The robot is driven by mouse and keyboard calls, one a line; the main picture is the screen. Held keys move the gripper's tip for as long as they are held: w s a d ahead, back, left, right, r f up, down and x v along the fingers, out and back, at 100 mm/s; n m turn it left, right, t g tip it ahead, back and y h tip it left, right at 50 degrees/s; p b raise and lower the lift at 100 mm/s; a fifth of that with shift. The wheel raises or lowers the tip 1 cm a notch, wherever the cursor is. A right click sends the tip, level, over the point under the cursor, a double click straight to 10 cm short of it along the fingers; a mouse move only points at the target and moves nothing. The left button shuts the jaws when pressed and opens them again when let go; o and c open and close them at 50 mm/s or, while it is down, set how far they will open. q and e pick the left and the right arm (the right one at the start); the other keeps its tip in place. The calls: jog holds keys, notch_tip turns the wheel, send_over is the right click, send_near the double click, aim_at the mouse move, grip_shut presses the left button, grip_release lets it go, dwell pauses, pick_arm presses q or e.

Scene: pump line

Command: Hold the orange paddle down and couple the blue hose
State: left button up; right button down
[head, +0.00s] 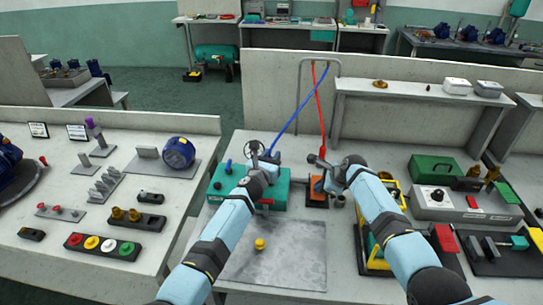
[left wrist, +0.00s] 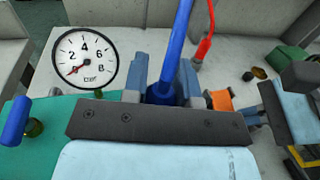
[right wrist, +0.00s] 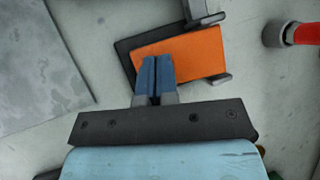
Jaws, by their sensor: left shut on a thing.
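My left gripper (head: 268,160) is shut around the lower end of the blue hose (head: 291,120), at the green unit (head: 278,197). The hose stands between its fingers in the left wrist view (left wrist: 178,50). The hose's tip is hidden, so I cannot tell whether it is seated. The orange paddle (head: 317,193) sits on a dark base right of the unit. It shows flat and wide in the right wrist view (right wrist: 195,55). My right gripper (right wrist: 155,62) has its fingers together with their tips over the paddle; I cannot tell whether they press on it.
A round gauge (left wrist: 85,58) marked bar stands left of the hose, needle near the low end. A red hose (head: 320,110) hangs from the rear frame. A grey mat (head: 280,262) with a yellow knob (head: 260,244) lies in front. A yellow frame (head: 399,194) stands at right.

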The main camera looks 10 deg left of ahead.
jog(key=shift+f, duration=0.15)
pick_arm(q)
jog(key=o, duration=1.3)
jog(key=shift+f, duration=0.1)
jog(key=shift+r, duration=3.55)
pick_arm(e)
jog(key=shift+s, duration=0.1)
